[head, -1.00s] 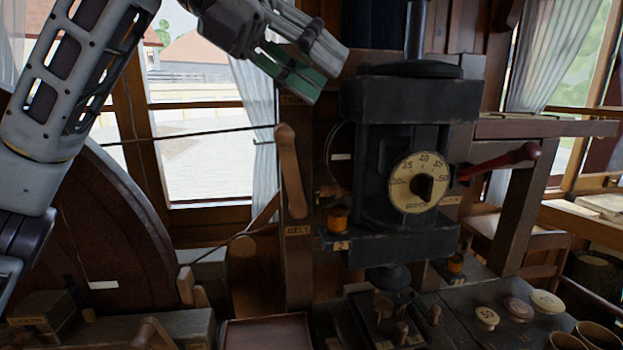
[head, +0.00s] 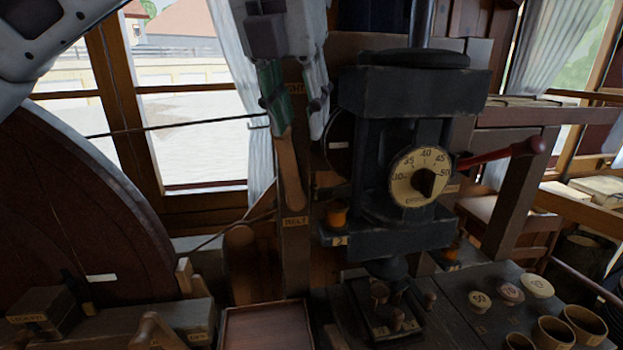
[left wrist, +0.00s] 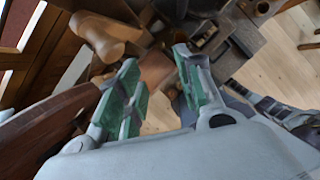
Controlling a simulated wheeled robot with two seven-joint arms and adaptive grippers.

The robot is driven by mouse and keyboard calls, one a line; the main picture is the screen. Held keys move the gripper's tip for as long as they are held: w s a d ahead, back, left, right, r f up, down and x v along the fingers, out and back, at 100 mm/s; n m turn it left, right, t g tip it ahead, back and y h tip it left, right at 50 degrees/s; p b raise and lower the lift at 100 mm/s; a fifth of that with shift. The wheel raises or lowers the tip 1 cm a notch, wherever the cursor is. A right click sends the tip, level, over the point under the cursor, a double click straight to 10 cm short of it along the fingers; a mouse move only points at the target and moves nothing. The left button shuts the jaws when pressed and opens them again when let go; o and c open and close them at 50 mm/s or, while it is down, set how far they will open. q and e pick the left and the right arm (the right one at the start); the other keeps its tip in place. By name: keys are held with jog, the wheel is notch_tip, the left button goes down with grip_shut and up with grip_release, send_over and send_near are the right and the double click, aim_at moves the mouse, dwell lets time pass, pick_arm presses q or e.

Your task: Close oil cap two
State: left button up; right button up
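A small orange oil cup (head: 336,216) stands on a ledge at the left of the black press (head: 420,95), above a plate marked 2 (head: 340,241). A dark piece just above the cup may be its cap; I cannot tell its exact position. My left gripper (head: 298,132) points down above and left of the cup, apart from it. Its green-padded fingers are spread, with a clear gap and nothing between them in the left wrist view (left wrist: 158,90). The cup cannot be made out in that view. My right gripper is not in view.
A wooden lever (head: 288,172) on a post marked BELT stands just below my left fingers. A dial (head: 420,176) and a red handle (head: 505,152) are on the press. A big dark wheel (head: 85,215) is at left. Cups and round tokens lie at lower right.

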aim_at(313, 185)
pick_arm(q)
jog(key=shift+f, duration=0.15)
jog(key=shift+p+x, duration=0.55)
jog(key=shift+x, duration=6.2)
grip_shut()
